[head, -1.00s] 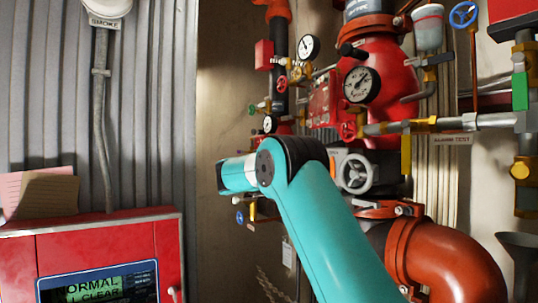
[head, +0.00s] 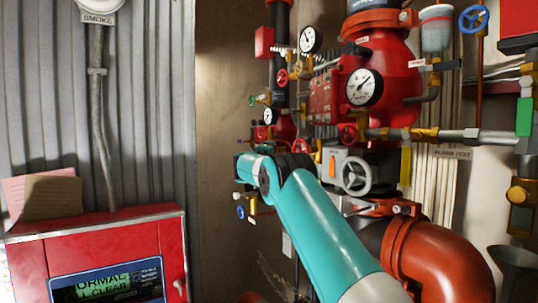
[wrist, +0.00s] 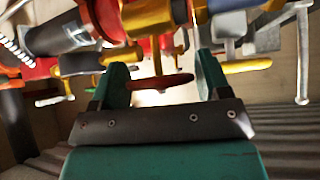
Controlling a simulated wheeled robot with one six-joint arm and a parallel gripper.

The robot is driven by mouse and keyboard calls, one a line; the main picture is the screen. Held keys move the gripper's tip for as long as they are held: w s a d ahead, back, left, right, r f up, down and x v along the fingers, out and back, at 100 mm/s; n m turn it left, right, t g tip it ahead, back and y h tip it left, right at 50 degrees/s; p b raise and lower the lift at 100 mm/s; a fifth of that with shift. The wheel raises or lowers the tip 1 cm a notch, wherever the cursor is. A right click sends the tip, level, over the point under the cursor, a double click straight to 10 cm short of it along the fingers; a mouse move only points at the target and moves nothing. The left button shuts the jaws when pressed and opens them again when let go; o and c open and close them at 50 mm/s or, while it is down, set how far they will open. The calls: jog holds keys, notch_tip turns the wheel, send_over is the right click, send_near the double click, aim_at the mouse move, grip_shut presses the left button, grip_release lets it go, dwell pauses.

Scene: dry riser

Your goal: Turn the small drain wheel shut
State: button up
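In the wrist view, a small red wheel (wrist: 160,83) shows nearly edge-on below a brass valve body (wrist: 150,18). My gripper (wrist: 161,64) is open, with one teal finger on each side of the wheel. I cannot tell whether either finger touches it. In the head view, my teal arm hides the gripper. Small red wheels show there near the arm's far end (head: 300,146) and beside the main valve (head: 348,133). I cannot tell which wheel is the drain wheel or which one is between the fingers.
A larger grey handwheel (head: 357,176) sits just right of my arm. Gauges (head: 364,87), the red valve body and pipes crowd the right. A red alarm panel (head: 100,250) stands at the lower left.

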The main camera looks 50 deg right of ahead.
jog(key=c, duration=0.4)
jog(key=m+b, duration=0.1)
jog(key=b, duration=0.1)
jog(key=shift+f+h+b, duration=0.35)
jog(key=shift+h, duration=0.05)
jog(key=shift+c, duration=0.2)
jog(key=shift+r+m+h+b, duration=0.1)
jog(key=shift+m+h+b, duration=0.5)
jog(key=shift+m+b, duration=0.2)
jog(key=shift+r, duration=0.25)
jog(key=o, duration=0.9)
